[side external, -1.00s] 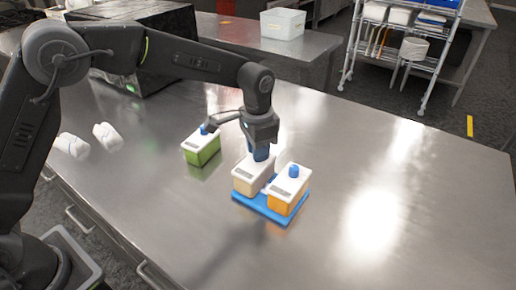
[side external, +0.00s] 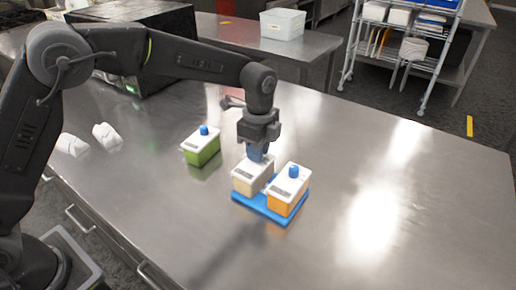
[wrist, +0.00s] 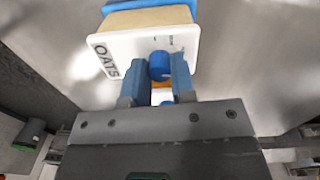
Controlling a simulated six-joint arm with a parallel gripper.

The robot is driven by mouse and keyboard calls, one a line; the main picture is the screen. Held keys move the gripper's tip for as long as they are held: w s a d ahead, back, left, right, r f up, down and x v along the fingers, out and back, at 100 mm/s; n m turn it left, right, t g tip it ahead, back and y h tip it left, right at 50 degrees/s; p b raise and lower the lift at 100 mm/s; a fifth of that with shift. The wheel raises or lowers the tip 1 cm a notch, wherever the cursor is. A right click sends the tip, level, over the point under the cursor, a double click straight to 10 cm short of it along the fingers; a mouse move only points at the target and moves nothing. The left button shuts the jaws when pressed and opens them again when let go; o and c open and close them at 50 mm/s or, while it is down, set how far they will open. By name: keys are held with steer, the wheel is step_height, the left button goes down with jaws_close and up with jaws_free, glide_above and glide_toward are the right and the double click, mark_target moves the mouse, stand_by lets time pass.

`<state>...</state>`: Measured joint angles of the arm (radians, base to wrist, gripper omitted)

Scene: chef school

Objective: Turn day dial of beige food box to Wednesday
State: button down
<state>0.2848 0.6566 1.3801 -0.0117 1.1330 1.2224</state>
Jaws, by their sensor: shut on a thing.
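The beige food box (side external: 246,182) stands on a blue tray (side external: 262,211), its white lid up. In the wrist view its lid (wrist: 125,50) reads OATS, with small marks near the dial that are too small to read. My gripper (side external: 257,157) points down over this box. In the wrist view its blue fingers are shut on the box's blue day dial (wrist: 160,66), one on each side. The day the dial points to cannot be read. The dial is hidden by the fingers in the side view.
An orange box (side external: 287,192) with a blue dial stands close beside on the same tray. A green box (side external: 203,149) stands apart to the left. White objects (side external: 106,137) lie farther left. The steel table (side external: 400,190) is clear to the right.

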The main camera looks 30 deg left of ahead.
steer(key=shift+m, duration=1.7)
steer(key=c, duration=0.9)
jaws_free()
steer(key=shift+c, duration=0.2)
steer(key=shift+r, duration=0.1)
step_height(320, 180, up, 14)
steer(key=shift+w+f, duration=0.2)
